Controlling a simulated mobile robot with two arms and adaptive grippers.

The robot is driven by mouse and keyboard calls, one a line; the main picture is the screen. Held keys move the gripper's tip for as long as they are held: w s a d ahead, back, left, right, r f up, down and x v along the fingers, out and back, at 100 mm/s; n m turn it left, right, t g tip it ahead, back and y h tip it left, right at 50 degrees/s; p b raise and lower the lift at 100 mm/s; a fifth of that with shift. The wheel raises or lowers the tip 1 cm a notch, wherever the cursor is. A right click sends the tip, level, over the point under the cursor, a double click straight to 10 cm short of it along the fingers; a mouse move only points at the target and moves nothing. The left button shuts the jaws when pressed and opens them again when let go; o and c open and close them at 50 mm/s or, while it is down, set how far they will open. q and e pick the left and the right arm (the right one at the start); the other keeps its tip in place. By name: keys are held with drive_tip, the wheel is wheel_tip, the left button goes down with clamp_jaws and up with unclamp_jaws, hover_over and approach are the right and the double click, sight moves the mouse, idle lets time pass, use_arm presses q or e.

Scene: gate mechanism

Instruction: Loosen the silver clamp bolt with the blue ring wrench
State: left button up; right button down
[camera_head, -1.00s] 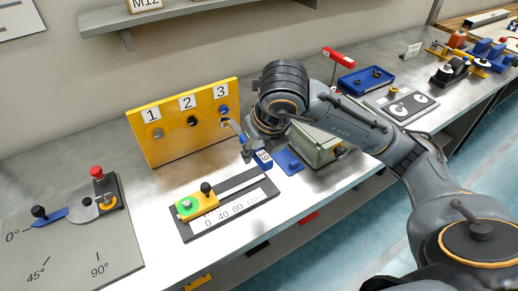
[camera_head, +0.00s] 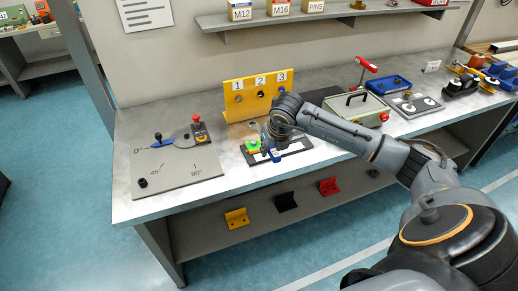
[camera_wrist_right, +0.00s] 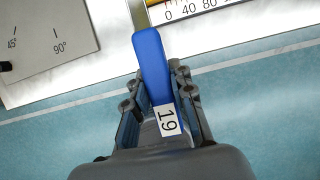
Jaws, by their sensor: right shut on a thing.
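My right gripper (camera_head: 267,140) is shut on the blue handle of the ring wrench (camera_wrist_right: 152,62), which carries a label "19". In the wrist view the silver shank runs up out of the picture, so the ring end is hidden there. A silver-grey bolt (camera_head: 239,98) sits under label 1 on the yellow panel (camera_head: 232,112). I cannot tell whether it is the clamp bolt. The wrench is apart from it. My left gripper is out of view.
A grey angle board (camera_head: 180,175) with a blue lever and red knob is at left. A green box (camera_head: 355,108) and blue tray (camera_head: 390,84) stand at right.

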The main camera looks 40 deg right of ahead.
drive_tip(key=shift+d+f, duration=0.1)
drive_tip(key=shift+f, duration=0.05)
drive_tip(key=shift+w+f, duration=0.15)
drive_tip(key=shift+f, duration=0.2)
wheel_tip(320, 180, down, 4)
drive_tip(key=b, duration=0.2)
drive_tip(key=shift+w+d+f+b, duration=0.1)
drive_tip(key=shift+d+f+b, duration=0.05)
drive_tip(key=shift+f+b, duration=0.15)
drive_tip(key=shift+w+a+m, duration=0.2)
drive_tip(key=shift+a+m, duration=0.4)
drive_tip(key=shift+a, duration=0.25)
